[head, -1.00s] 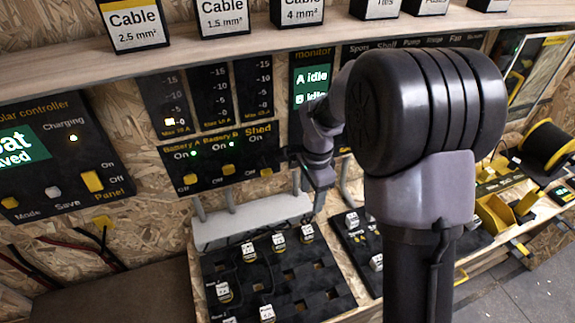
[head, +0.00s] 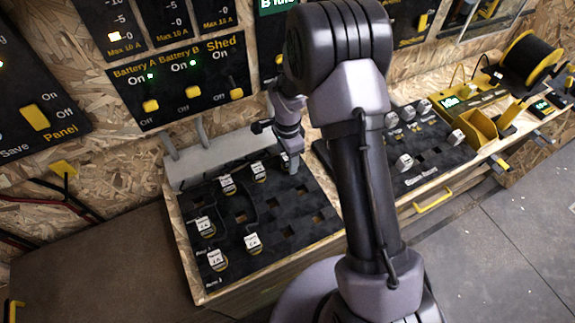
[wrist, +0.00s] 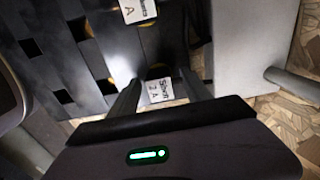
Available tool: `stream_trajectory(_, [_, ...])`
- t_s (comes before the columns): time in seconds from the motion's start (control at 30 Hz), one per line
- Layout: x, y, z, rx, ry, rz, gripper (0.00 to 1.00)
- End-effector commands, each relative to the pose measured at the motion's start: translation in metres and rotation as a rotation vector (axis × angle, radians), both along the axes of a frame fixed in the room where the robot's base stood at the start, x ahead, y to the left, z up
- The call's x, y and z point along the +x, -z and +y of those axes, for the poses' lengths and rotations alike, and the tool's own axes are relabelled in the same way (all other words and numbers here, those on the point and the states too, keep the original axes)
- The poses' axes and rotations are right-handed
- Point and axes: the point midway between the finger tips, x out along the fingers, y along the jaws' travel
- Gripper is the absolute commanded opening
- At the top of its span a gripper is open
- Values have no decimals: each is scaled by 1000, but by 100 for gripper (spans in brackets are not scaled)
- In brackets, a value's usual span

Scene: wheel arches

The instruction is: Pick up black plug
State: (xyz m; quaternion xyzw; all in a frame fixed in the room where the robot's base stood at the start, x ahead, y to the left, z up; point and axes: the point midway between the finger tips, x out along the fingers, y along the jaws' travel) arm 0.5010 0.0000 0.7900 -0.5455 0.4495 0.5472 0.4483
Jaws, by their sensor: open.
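My gripper (head: 290,170) is over the back right part of the left black socket board (head: 285,232). In the wrist view, its two fingers (wrist: 160,92) are open, one on each side of a plug with a white "2 A" label (wrist: 159,90). Whether the fingers touch this plug, I cannot tell, and its body is mostly hidden. In the head view my gripper mostly covers it. Another labelled plug (wrist: 138,10) sits farther along the board; labelled plugs (head: 258,172) (head: 228,185) stand left of my gripper. Which one is the black plug, I cannot tell.
More plugs (head: 252,243) stand in the board's front left, among empty sockets. A grey trunking (head: 215,160) runs behind the board. A second plug board (head: 432,150) lies to the right, with a yellow bin (head: 480,128) beyond it. A switch panel (head: 185,80) is on the wall.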

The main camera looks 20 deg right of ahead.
Motion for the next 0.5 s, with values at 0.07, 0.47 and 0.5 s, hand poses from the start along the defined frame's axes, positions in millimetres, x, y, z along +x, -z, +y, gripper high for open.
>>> stream_trajectory(0.07, [1,0,0,0,0,-2,56])
stream_trajectory(0.47, [1,-1,0,-1,-1,-2,0])
stream_trajectory(0.5, [1,-1,0,-1,-1,-2,0])
